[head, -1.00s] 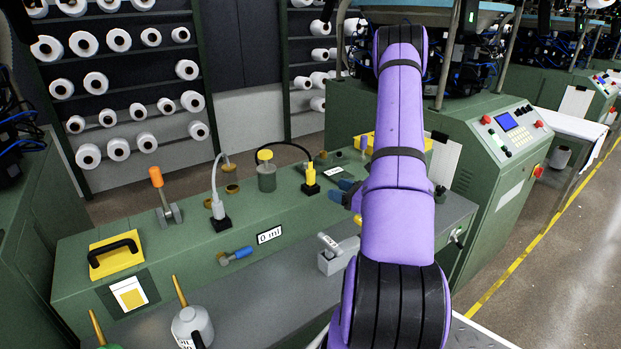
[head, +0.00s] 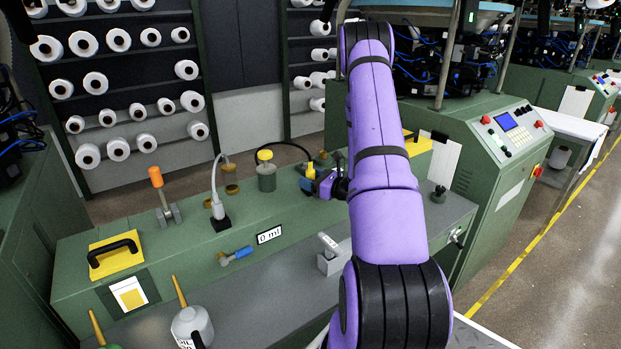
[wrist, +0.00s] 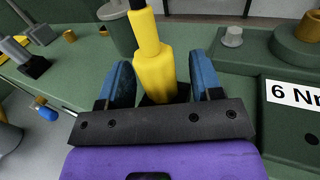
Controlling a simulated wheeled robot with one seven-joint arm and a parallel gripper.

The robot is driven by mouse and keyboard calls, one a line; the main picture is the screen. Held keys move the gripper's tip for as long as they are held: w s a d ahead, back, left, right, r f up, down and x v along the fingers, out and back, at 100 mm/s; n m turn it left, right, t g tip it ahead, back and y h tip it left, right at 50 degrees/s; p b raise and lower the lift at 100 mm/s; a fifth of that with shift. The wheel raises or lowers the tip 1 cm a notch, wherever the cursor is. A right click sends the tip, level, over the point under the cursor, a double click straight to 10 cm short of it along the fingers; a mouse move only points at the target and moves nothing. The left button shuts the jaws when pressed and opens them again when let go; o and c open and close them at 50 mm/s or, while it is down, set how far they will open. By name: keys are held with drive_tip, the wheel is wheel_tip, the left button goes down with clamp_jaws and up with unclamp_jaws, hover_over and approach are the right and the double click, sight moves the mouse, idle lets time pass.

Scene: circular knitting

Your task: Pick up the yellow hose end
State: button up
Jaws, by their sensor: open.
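The yellow hose end (wrist: 155,72) stands upright in the wrist view, a yellow fitting with a black hose leaving its top. It sits in a dark block on the green machine top. My gripper (wrist: 160,82) is open, with one blue finger on each side of the yellow hose end; I cannot tell whether either touches it. In the head view the yellow hose end (head: 310,172) shows just left of my gripper (head: 311,185), its lower part hidden by the fingers. The black hose (head: 290,146) arcs left to a green canister with a yellow cap (head: 265,158).
A grey hose end (head: 217,208) stands in a black block to the left. A label reading 0 ml (head: 269,235), an orange-topped lever (head: 157,180) and a yellow handled cover (head: 115,253) are on the green machine. A grey oil can (head: 191,325) stands in front.

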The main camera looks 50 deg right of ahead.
drive_tip(key=c, duration=1)
drive_tip(key=shift+r, duration=0.1)
